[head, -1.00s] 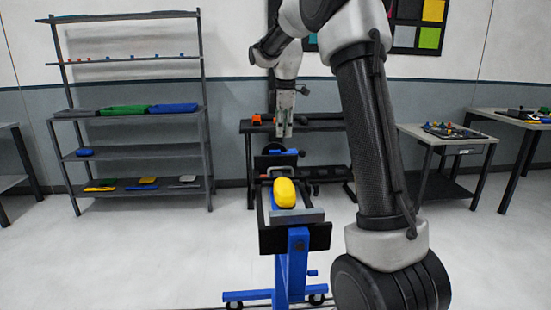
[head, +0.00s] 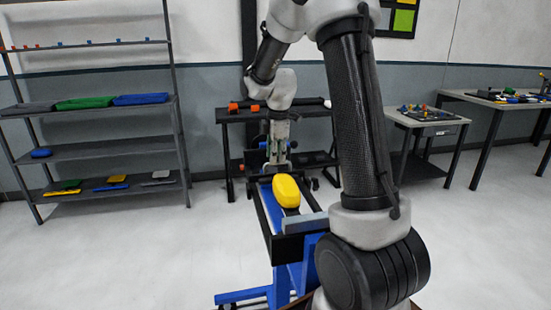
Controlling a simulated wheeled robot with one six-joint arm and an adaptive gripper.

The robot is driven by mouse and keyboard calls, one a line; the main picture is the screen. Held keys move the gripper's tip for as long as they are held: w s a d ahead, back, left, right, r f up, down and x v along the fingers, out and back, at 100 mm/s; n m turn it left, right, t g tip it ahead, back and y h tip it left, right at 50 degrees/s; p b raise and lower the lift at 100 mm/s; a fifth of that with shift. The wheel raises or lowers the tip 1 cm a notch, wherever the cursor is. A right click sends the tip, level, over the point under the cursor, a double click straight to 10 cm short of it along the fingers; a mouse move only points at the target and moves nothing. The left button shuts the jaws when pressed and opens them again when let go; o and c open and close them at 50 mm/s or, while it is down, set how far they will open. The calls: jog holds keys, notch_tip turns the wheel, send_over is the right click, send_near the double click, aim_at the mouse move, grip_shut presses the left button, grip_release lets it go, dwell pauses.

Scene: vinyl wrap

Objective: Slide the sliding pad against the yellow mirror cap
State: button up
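The yellow mirror cap (head: 286,191) lies on a long narrow blue-and-black stand in the middle of the head view. A grey bar (head: 305,223) crosses the stand at its near end, just in front of the cap. A blue part shows at the far end, beside my gripper. I cannot tell which of these parts is the sliding pad. My gripper (head: 278,160) points down at the stand's far end, behind the cap and apart from it in the picture. Its fingers are too small to tell whether they are open or hold anything.
A dark bench (head: 232,117) with orange items stands behind the stand. Shelves (head: 95,140) with coloured panels are at the left. A small table (head: 428,122) with small parts and another table (head: 490,98) are at the right. The floor is clear on both sides.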

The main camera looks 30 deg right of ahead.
jog(key=shift+w+f, duration=0.15)
jog(key=shift+f, duration=0.65)
grip_shut()
jog(key=shift+s+a, duration=0.2)
jog(key=shift+s, duration=0.6)
jog(key=shift+s+a, duration=0.25)
jog(key=shift+s, duration=0.55)
jog(key=shift+s+a, duration=0.2)
jog(key=shift+s, duration=0.6)
grip_release()
jog(key=shift+r, duration=0.15)
notch_tip(320, 180, up, 12)
jog(key=s, duration=0.2)
jog(key=shift+a+f, duration=0.25)
jog(key=shift+a, duration=0.05)
